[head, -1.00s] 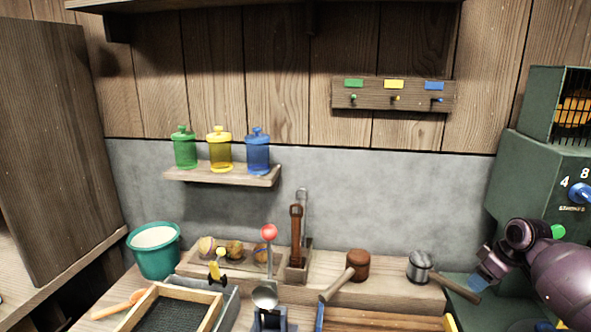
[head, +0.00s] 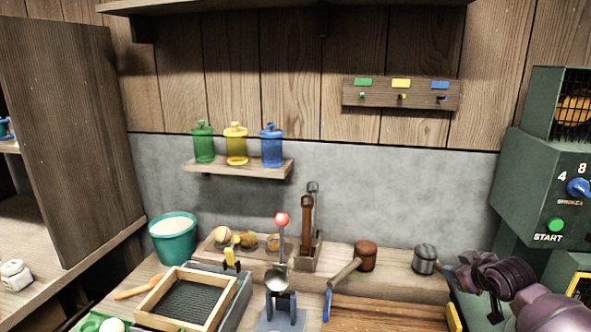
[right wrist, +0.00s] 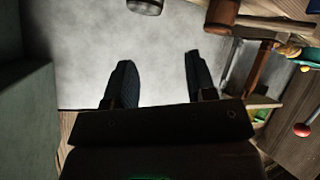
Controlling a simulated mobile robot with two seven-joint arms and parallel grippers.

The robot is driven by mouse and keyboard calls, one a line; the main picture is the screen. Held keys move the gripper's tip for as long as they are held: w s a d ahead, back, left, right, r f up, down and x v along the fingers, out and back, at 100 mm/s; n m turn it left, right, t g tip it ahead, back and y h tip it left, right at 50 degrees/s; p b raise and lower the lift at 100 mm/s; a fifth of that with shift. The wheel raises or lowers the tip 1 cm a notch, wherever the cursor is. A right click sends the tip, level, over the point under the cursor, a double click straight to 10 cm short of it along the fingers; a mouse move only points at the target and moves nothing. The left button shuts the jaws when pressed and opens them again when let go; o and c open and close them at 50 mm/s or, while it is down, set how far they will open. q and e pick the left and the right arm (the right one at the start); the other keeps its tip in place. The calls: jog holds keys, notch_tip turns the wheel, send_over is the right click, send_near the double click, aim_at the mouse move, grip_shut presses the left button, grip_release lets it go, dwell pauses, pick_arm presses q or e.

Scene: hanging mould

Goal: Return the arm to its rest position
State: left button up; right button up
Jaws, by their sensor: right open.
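My purple right arm (head: 545,308) is at the lower right of the head view, in front of the green machine. Its wrist is folded low there, and the right gripper is hard to make out in that view. In the right wrist view the right gripper (right wrist: 159,62) shows two dark fingers spread apart with nothing between them. Grey wall surface lies beyond the fingers. My left gripper is not in view.
The green machine (head: 540,180) with its START button stands just beside the right arm. A metal-headed mallet (head: 425,260) and a wooden mallet (head: 365,256) lie on the raised ledge nearby. A sieve frame (head: 186,300) and teal bucket (head: 172,240) are farther left.

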jog(key=s+a+f+t, duration=0.1)
jog(key=s+a+f, duration=0.2)
jog(key=s+a, duration=0.1)
jog(key=s+a+f+t, duration=0.1)
jog(key=s+a+f, duration=0.2)
jog(key=s, duration=0.4)
jog(key=s+a+f+y, duration=0.1)
jog(key=s+a+f, duration=0.3)
jog(key=s+f, duration=0.1)
jog(key=shift+s+a+m+t, duration=0.3)
jog(key=shift+s+a+t, duration=0.1)
jog(key=shift+s, duration=0.15)
jog(key=s+a+f+m+g, duration=0.1)
jog(key=s+f, duration=0.2)
jog(key=s, duration=0.4)
jog(key=s+f+m+g+h, duration=0.1)
jog(key=s+f, duration=0.3)
jog(key=s, duration=0.3)
jog(key=s+a+f+m+g, duration=0.1)
jog(key=s+f, duration=0.2)
jog(key=s, duration=0.3)
jog(key=shift+s+a+f, duration=0.15)
jog(key=shift+s+a, duration=0.15)
jog(key=shift+s, duration=0.1)
